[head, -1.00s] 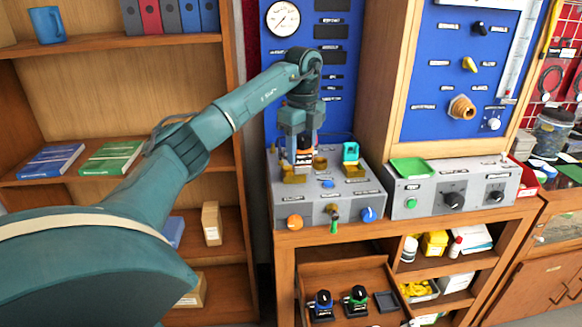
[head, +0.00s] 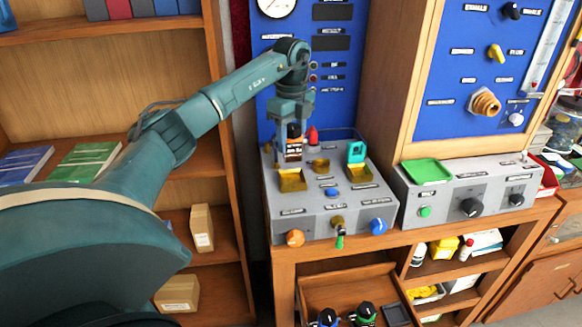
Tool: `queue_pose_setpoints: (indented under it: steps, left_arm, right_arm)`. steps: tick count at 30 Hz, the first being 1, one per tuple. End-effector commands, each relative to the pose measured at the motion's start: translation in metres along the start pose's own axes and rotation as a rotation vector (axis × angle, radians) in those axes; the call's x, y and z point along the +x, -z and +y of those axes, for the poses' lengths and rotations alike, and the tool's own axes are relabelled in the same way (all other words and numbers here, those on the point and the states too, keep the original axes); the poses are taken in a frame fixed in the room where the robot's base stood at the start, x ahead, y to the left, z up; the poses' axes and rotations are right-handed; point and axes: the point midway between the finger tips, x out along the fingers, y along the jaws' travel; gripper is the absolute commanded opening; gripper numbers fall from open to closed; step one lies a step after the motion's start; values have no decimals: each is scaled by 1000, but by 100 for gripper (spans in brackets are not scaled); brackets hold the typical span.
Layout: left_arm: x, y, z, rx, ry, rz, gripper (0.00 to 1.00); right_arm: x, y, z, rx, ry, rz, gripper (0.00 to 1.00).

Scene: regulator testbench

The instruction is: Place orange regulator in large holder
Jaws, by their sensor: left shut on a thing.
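My left gripper (head: 293,146) is shut on the orange regulator (head: 294,141), a dark part with an orange band. It holds the regulator upright over the back of the left brass-coloured holder (head: 291,181) on the grey bench box. The gripper fingers partly hide the regulator, and I cannot tell whether its lower end touches the holder. A smaller holder (head: 320,165) sits to the right, and a third, wide holder (head: 360,174) sits further right. My right gripper is not in view.
A teal part (head: 356,151) stands behind the right holder, and a red part (head: 313,135) stands beside the gripper. A green tray (head: 427,171) lies on the neighbouring box. Below, an open drawer (head: 345,282) holds two dark regulators, blue and green.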

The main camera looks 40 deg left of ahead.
Motion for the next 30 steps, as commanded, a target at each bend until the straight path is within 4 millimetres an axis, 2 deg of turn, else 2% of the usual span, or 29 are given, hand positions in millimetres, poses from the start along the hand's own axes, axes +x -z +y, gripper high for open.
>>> queue_pose_setpoints:
  steps: [4, 11, 18, 29, 30]
  left_arm:
    - [24, 0, 0, 0, 0, 0, 7]
    - [42, 0, 0, 0, 1, 0, 7]
    - [71, 1, 0, 0, 1, 1, 7]
    - [75, 0, 0, 0, 3, 0, 7]
    - [76, 0, 0, 0, 0, 0, 51]
  right_arm:
    - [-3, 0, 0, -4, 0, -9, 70]
    - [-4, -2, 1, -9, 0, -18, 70]
    - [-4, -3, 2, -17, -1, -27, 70]
    - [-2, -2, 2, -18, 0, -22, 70]
    - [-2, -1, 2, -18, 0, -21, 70]
